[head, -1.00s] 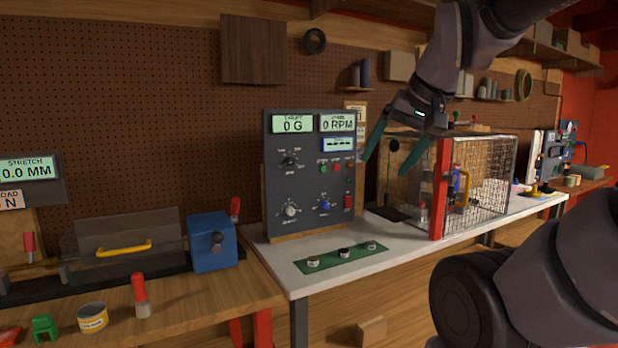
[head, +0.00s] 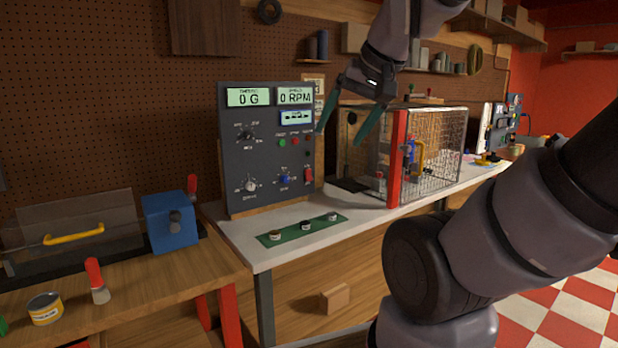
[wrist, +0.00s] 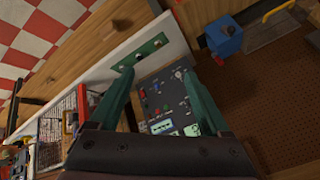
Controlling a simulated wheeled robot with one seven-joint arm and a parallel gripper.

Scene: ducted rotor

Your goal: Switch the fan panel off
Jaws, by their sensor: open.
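The fan panel (head: 267,150) is a dark grey upright box on the white bench. Its displays (head: 270,96) read 0 G and 0 RPM, and a smaller display is lit below them. It carries several knobs, small green and red buttons (head: 294,141), and a red switch (head: 308,175) at the lower right; the switch's position is too small to tell. My gripper (head: 338,128) is open and empty, with green fingers, right of the panel and apart from it in the head view. In the wrist view the panel (wrist: 165,98) shows between the fingers of my gripper (wrist: 160,95).
A wire-mesh cage (head: 435,150) with a red post stands right of the panel. A green strip (head: 303,231) with small round pieces lies in front of the panel. A blue block (head: 172,222) sits on the wooden bench at left. The white bench front is mostly clear.

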